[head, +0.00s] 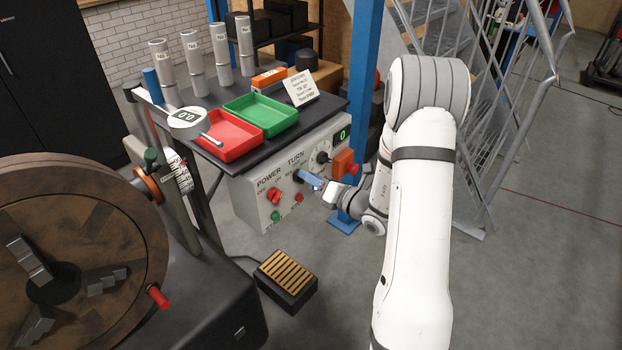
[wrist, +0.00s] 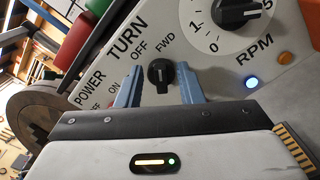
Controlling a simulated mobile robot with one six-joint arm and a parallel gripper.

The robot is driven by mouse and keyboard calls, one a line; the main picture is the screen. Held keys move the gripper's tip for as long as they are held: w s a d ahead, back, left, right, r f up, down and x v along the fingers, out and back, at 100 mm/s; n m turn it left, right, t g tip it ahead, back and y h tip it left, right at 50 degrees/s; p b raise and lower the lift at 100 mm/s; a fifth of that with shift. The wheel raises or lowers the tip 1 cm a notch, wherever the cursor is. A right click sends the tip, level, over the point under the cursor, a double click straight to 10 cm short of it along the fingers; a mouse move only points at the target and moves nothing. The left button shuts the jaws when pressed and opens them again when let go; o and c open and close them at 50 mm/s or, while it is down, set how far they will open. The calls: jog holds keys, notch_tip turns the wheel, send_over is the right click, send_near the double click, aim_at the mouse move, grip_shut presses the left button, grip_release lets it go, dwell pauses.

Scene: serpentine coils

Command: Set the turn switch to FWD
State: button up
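The turn switch (wrist: 160,75) is a black knob on the pale control panel (head: 248,195), below the TURN lettering. In the wrist view, OFF and FWD are printed above it. Its grip bar runs roughly up and down the picture, with a pale mark; I cannot tell surely which label it points to. My gripper (wrist: 159,88) is open, with one blue finger on each side of the knob and visible gaps between. In the head view, my gripper (head: 311,181) is in front of the panel and mostly hides the turn switch.
The RPM dial (wrist: 236,12) is to the right of the switch, near a lit blue lamp (wrist: 252,82). The red power knob (head: 274,195) is to its left, above a green button (head: 275,216). Red (head: 226,137) and green (head: 262,114) trays sit above. A pedal (head: 286,277) is below.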

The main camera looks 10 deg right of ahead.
jog(key=v, duration=0.8)
jog(key=shift+w+a, duration=0.1)
jog(key=s+a+r+n+g+p, duration=0.2)
jog(key=s+a+r+n+g, duration=0.3)
jog(key=s+a+n+g, duration=0.4)
jog(key=s+a+r+n+g+p, duration=0.2)
jog(key=s+a+r+n+g, duration=0.35)
jog(key=n, duration=0.65)
jog(key=s+d+r+n+t+h+p, duration=0.2)
jog(key=s+d+r+n+h+p, duration=0.2)
jog(key=n, duration=1.2)
jog(key=s+d+r+h, duration=0.3)
jog(key=d+r+h, duration=0.1)
jog(key=h, duration=0.2)
jog(key=shift+s+d+r+h, duration=0.15)
jog(key=shift+d+r+h, duration=0.15)
jog(key=shift+d, duration=0.05)
